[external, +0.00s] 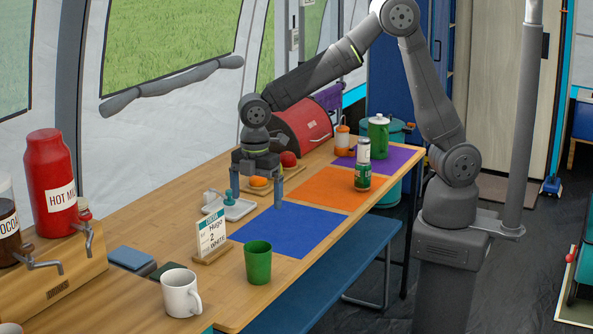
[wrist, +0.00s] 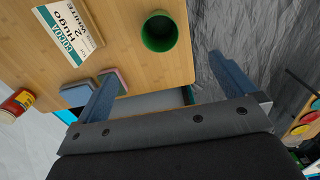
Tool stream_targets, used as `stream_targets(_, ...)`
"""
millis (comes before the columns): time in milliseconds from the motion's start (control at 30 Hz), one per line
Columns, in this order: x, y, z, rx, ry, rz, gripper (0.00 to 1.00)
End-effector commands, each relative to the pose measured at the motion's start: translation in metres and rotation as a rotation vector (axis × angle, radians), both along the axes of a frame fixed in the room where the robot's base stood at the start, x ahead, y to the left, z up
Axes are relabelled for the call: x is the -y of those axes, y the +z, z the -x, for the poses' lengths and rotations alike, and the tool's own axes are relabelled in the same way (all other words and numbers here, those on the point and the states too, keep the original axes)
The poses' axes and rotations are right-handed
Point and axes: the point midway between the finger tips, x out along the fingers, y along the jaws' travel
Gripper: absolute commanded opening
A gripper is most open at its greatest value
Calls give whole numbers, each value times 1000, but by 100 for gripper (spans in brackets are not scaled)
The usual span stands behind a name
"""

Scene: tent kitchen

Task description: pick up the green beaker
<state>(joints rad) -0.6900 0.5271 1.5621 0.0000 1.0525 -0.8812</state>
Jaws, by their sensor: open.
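The green beaker (external: 257,263) stands upright on the wooden table near its front edge, beside the order card. In the wrist view the beaker (wrist: 159,32) shows from above, its open mouth toward the camera, beyond the fingers and apart from them. My gripper (external: 257,193) is open and empty, pointing down above the table, farther back along it than the beaker. In the wrist view the two blue-grey fingers of my gripper (wrist: 165,82) are spread wide with nothing between them.
The order card (external: 211,234) and a white mug (external: 181,293) stand near the beaker. A white tray (external: 240,209) lies near my gripper. Blue (external: 291,231) and orange (external: 325,188) mats lie farther back; the blue one is bare. A red dispenser (external: 50,172) is at left.

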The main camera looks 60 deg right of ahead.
Motion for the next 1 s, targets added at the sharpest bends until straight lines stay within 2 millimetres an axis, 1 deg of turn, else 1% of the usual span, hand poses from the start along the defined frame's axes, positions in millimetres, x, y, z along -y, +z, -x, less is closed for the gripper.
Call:
stream_targets(67,0,0,0,0,0,0,100)
stream_targets(133,0,0,0,0,0,0,90)
stream_targets(367,0,0,0,0,0,0,90)
stream_targets(500,-6,13,2,2,51,-1,90)
stream_targets(567,-5,8,2,-1,49,1,90)
stream_targets(667,-5,-5,2,-3,48,3,90)
stream_targets(1000,-4,-78,2,-3,47,3,90)
